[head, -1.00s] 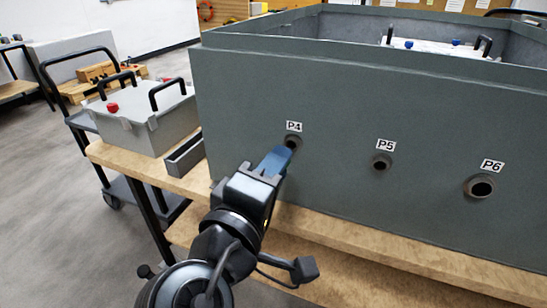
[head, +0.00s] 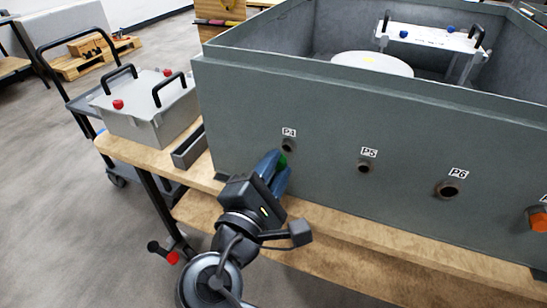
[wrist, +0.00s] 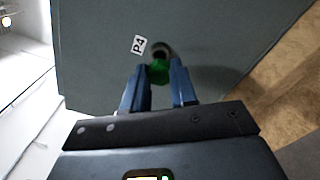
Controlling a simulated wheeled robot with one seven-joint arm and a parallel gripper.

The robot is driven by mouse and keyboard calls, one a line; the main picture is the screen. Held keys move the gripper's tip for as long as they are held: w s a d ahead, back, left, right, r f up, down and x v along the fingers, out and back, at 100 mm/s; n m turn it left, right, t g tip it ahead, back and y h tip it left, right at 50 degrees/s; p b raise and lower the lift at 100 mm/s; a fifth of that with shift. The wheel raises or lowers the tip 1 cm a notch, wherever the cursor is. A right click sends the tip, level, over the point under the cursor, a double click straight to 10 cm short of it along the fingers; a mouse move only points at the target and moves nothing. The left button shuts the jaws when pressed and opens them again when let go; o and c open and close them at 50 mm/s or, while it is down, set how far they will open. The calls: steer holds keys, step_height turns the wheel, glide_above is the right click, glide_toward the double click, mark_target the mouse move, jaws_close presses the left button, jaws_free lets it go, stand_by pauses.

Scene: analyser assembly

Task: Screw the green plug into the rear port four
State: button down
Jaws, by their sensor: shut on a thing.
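The green plug (head: 283,160) is between the blue fingertips of my gripper (head: 275,168). In the wrist view the plug (wrist: 158,72) sits between the two fingers (wrist: 158,82), which are shut on it. Port P4 (head: 289,146) is a dark round hole in the grey case wall (head: 230,120), under its P4 label. In the head view the plug is just below and in front of this port. In the wrist view it overlaps the near edge of port P4 (wrist: 162,49). I cannot tell whether it touches the port.
Ports P5 (head: 364,167) and P6 (head: 448,189) are to the right, both open. An orange plug (head: 538,219) sits at the right edge. A grey box with black handles (head: 150,108) and a narrow tray (head: 189,146) stand left on the wooden bench (head: 330,228).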

steer(key=shift+w+d+n+p, duration=0.1)
steer(key=shift+w+n+p, duration=0.1)
steer(key=shift+n+p, duration=3)
steer(key=shift+w+n+p, duration=0.15)
steer(key=shift+n+p, duration=2.35)
steer(key=shift+p, duration=1.35)
steer(key=shift+r, duration=0.1)
steer(key=shift+w+d, duration=0.25)
steer(key=shift+w, duration=0.45)
